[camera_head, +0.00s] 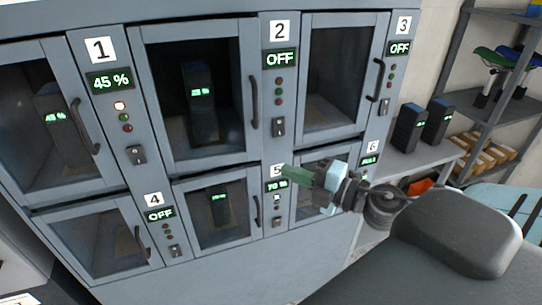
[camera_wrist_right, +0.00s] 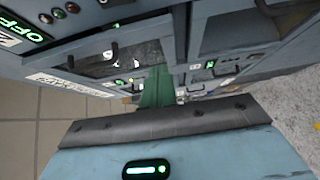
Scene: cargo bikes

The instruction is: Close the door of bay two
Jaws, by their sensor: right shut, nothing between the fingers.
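The door of bay two (camera_head: 138,80) is the glass door in the top middle of the locker, left of the panel (camera_head: 280,65) numbered 2, which reads OFF. Its dark handle (camera_head: 254,102) is on its right edge. A dark battery (camera_head: 201,105) with a lit green display stands behind the glass. The door looks almost flush; I cannot tell whether it is fully shut. My right gripper (camera_head: 288,171) has its green fingers together and empty, below and right of this door, near the label 5. Its fingers also show in the right wrist view (camera_wrist_right: 157,88). My left gripper is out of view.
Doors of other bays surround it: bay one (camera_head: 75,190) at left, bay three (camera_head: 305,70) at right, bays four, five and six below. Two dark batteries (camera_head: 408,130) stand on a shelf at right. A rack (camera_head: 480,90) with bike saddles is farther right.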

